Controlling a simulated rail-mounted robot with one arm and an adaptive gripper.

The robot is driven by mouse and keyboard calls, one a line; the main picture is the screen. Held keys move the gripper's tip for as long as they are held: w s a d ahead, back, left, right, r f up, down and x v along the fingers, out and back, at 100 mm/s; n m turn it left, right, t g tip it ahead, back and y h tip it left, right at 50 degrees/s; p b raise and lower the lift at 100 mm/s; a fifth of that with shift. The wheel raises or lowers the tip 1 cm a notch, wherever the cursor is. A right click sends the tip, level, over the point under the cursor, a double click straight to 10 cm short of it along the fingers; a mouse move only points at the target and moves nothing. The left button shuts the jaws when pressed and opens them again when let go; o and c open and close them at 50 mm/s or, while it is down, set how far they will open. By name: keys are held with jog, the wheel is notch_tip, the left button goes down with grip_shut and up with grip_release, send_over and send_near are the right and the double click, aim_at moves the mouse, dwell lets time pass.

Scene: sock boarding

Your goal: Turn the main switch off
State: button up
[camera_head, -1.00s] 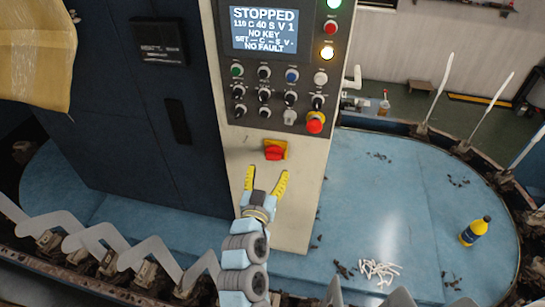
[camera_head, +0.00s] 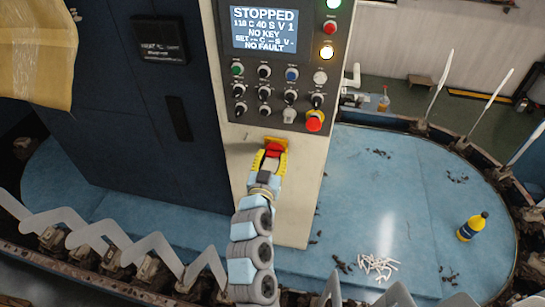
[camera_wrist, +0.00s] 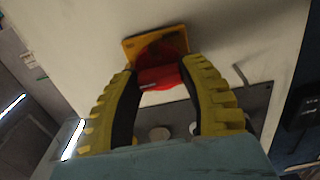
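The main switch is a red handle (camera_head: 273,146) on a yellow plate (camera_head: 283,141), on the pale front of the control cabinet below its buttons. In the wrist view the red handle (camera_wrist: 160,78) lies crosswise between my yellow fingers, with the yellow plate (camera_wrist: 140,47) and a round red base behind it. My gripper (camera_head: 272,156) is at the switch, one finger at each end of the handle. The fingers look closed onto the handle's ends, with no clear gap seen. In the head view the fingers partly hide the switch.
The panel screen (camera_head: 264,29) reads STOPPED, NO KEY and NO FAULT. A red emergency button (camera_head: 314,121) stands up and to the right of the switch. A yellow bottle (camera_head: 472,227) and white pieces (camera_head: 376,266) lie off on the blue surface (camera_head: 400,190).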

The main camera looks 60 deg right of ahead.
jog(key=c, duration=0.5)
jog(key=shift+o, duration=0.2)
jog(key=shift+f+n+b, duration=0.1)
jog(key=shift+n+b, duration=0.2)
jog(key=shift+f+n+b, duration=0.1)
jog(key=shift+n+b, duration=0.65)
jog(key=shift+n, duration=0.45)
jog(key=n, duration=0.4)
jog(key=n+p, duration=0.1)
jog(key=n, duration=0.3)
jog(key=n+p, duration=0.1)
jog(key=n, duration=0.1)
jog(key=shift+r+n+p, duration=0.25)
jog(key=shift+n+p, duration=0.05)
jog(key=n+p, duration=0.2)
jog(key=n, duration=0.2)
jog(key=shift+f, duration=0.1)
jog(key=shift+n, duration=0.3)
